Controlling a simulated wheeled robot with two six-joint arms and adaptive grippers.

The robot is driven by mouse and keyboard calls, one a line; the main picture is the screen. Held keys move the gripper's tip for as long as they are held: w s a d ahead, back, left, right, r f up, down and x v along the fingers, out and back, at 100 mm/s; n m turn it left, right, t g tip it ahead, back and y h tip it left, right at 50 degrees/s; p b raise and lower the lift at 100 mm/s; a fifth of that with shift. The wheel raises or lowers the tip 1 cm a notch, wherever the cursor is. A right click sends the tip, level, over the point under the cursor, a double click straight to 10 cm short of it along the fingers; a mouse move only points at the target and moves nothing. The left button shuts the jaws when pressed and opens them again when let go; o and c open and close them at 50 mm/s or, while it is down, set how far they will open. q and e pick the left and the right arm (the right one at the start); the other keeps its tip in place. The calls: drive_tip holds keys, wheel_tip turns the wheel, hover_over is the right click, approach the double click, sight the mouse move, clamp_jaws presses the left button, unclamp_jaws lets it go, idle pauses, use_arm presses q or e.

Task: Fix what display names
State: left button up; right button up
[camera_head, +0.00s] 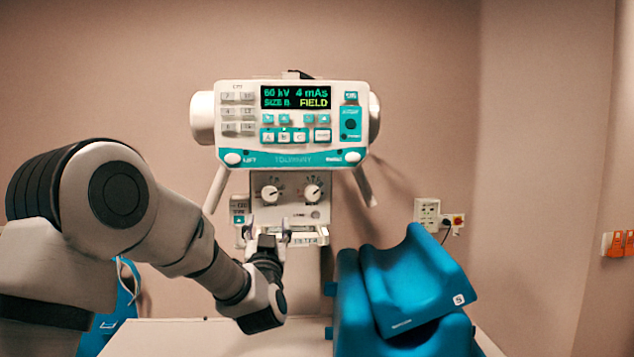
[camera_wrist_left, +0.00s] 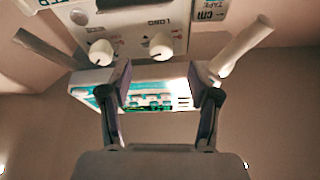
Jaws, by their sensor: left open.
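The display (camera_head: 296,98) on the tube head's control panel reads 60 kV, 4 mAs, SIZE B and, in yellow, FIELD. Below the panel, the white collimator box (camera_head: 291,212) has a left knob (camera_head: 270,193) and a right knob (camera_head: 312,192), each with a dial scale. A labelled filter part (camera_head: 308,238) runs along its bottom. My left gripper (camera_head: 268,238) is open just below the left knob, at the filter part's level. My right gripper is out of view.
Blue padded supports (camera_head: 420,275) stand on the white table (camera_head: 215,335) at the right. A grey handle bar (camera_head: 215,190) slants down left of the box, another (camera_head: 364,186) at right. A wall socket (camera_head: 428,212) is behind.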

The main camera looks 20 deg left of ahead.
sight(270, 195)
use_arm(q)
drive_tip(key=shift+y, duration=0.3)
drive_tip(key=w+a+r+p, duration=0.1)
drive_tip(key=w, duration=0.1)
drive_tip(key=w+a+r+p, duration=0.1)
drive_tip(key=w+r+p, duration=0.1)
drive_tip(key=w+a+r+p, duration=0.1)
drive_tip(key=w, duration=0.1)
drive_tip(key=shift+a+r, duration=0.1)
drive_tip(key=shift+r, duration=0.3)
drive_tip(key=shift+w+a+p, duration=0.3)
drive_tip(key=shift+d, duration=0.1)
drive_tip(key=c, duration=1.1)
